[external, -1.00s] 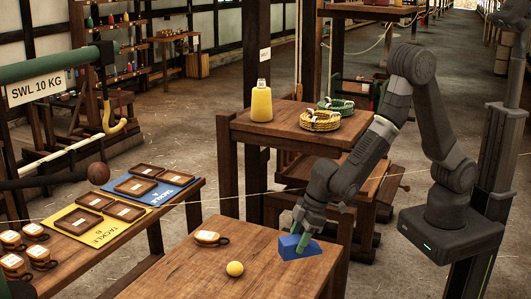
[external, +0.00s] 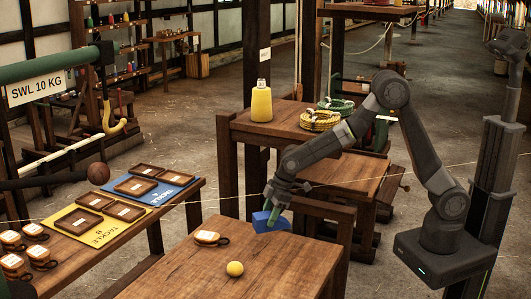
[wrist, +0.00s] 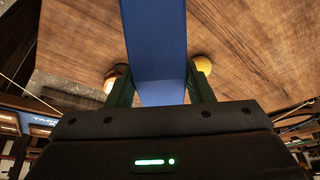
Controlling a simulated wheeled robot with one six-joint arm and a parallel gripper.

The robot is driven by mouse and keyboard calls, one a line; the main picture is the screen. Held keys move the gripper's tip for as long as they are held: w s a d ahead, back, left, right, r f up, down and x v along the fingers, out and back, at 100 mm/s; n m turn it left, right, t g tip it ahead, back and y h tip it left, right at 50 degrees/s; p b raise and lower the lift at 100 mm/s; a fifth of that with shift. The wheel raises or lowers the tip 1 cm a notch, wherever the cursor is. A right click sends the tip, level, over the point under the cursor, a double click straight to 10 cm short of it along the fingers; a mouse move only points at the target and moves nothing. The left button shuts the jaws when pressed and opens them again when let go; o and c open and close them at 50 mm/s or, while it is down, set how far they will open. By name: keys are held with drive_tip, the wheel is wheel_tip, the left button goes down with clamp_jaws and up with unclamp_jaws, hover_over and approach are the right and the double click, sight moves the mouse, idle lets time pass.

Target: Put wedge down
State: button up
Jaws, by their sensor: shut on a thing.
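The blue wedge (external: 266,222) is held in my gripper (external: 277,212) over the far right part of the near wooden table (external: 195,268). In the wrist view the wedge (wrist: 157,55) stands between the two green fingers (wrist: 160,88), which are shut on its sides. I cannot tell from these frames whether the wedge's underside touches the table or hangs just above it.
A yellow ball (external: 235,268) lies on the table in front of the wedge. Behind stands a higher bench with a yellow bottle (external: 261,103) and rope coils (external: 320,120). The table's front left is clear.

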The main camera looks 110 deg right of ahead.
drive_tip(key=shift+d+f, duration=0.1)
drive_tip(key=shift+d, duration=0.6)
drive_tip(key=shift+s+d+f, duration=0.15)
drive_tip(key=shift+d+f, duration=0.05)
drive_tip(key=shift+f, duration=0.05)
wheel_tip(320, 180, down, 9)
drive_tip(key=shift+f+p, duration=0.1)
drive_tip(key=shift+p, duration=0.3)
drive_tip(key=o, duration=1.1)
drive_tip(key=shift+f, duration=0.1)
drive_tip(key=shift+r, duration=0.2)
drive_tip(key=b+v, duration=0.1)
drive_tip(key=v, duration=1)
drive_tip(key=shift+s+r, duration=0.25)
drive_tip(key=shift+r, duration=0.1)
